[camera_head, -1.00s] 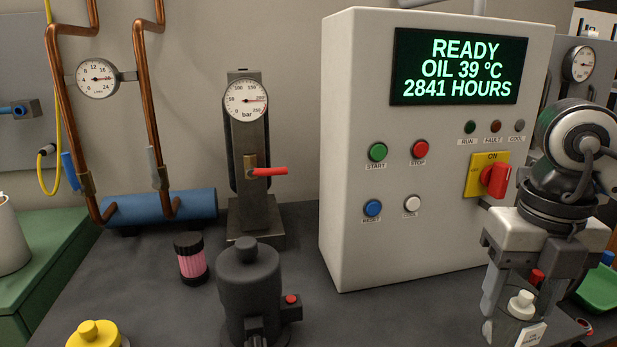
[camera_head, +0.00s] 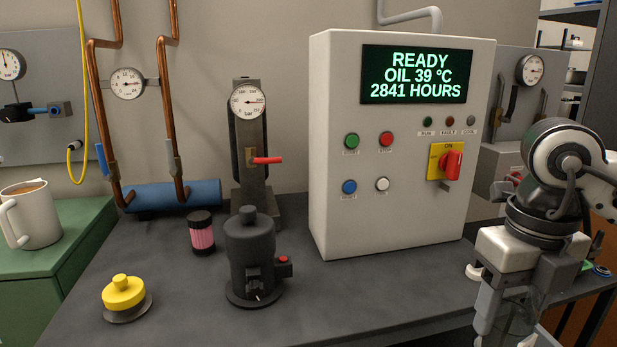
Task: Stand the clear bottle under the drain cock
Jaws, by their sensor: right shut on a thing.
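My right gripper (camera_head: 505,315) is at the bottom right, pointing down, near the table's right front edge. It is shut on the clear bottle (camera_head: 512,326), which shows only faintly between the fingers. Its lower part is cut off by the picture's edge. A brass cock with a red lever (camera_head: 266,160) sits on the dark gauge column (camera_head: 247,190), well to the left of my gripper. Copper pipes (camera_head: 170,110) further left carry blue and grey handles. I cannot tell for sure which fitting is the drain cock. My left gripper is out of view.
A dark pot (camera_head: 250,255) with a red button stands mid-table, between my gripper and the column. A pink jar (camera_head: 202,234) and a yellow-knobbed disc (camera_head: 123,292) stand left. The control cabinet (camera_head: 395,220) fills the back right.

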